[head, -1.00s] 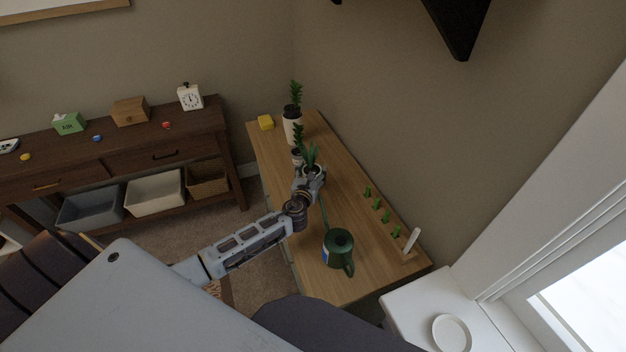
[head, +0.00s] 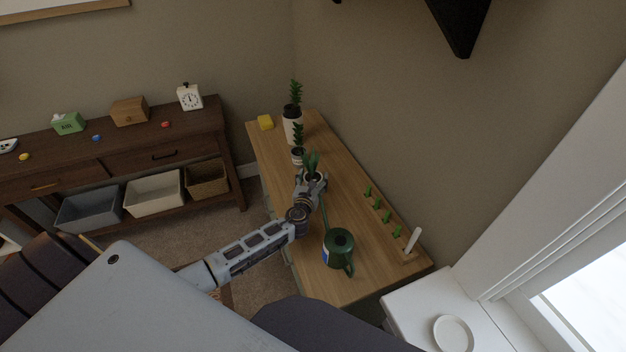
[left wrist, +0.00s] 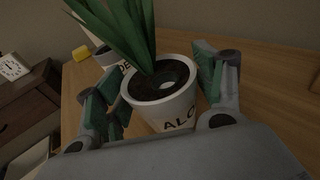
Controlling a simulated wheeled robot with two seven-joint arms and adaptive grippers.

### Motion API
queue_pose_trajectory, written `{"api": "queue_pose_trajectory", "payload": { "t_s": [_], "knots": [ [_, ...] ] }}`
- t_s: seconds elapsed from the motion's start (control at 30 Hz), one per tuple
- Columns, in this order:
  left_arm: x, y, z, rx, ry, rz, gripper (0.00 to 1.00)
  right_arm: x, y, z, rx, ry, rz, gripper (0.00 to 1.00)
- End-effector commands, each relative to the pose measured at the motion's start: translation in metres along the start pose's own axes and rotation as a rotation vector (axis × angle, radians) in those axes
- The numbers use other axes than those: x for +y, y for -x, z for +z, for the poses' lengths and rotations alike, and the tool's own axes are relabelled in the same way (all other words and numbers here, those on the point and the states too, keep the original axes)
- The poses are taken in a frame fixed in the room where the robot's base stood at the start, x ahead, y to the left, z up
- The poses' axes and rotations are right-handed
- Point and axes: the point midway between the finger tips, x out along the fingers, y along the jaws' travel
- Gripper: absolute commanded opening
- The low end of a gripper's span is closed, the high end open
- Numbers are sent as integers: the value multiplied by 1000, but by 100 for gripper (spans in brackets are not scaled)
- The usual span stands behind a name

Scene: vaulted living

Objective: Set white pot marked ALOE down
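The white pot marked ALOE (left wrist: 165,108) holds dark soil and a plant with long green leaves. In the head view the pot (head: 314,177) is over the wooden table (head: 345,205), at my left gripper (head: 312,181). The arm hides the pot's base, so I cannot tell if it touches the table. My right gripper is out of view.
A small pot with a plant (head: 298,158) and a taller white pot (head: 292,130) stand just behind. A yellow block (head: 265,122) lies at the far corner. A green watering can (head: 339,252) stands in front, and several small green items (head: 377,204) line the right side.

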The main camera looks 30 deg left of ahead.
Motion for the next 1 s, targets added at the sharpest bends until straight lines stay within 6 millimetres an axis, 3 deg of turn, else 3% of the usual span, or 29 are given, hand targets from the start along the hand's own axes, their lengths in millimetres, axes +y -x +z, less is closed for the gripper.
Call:
{"api": "queue_pose_trajectory", "payload": {
  "t_s": [0.07,0.6,1.0],
  "knots": [
    [0,0,0,0,0,0,84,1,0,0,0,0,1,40],
    [0,1,4,0,0,0,84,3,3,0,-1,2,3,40],
    [0,33,2,1,-1,0,84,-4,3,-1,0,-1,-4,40]
  ]
}}
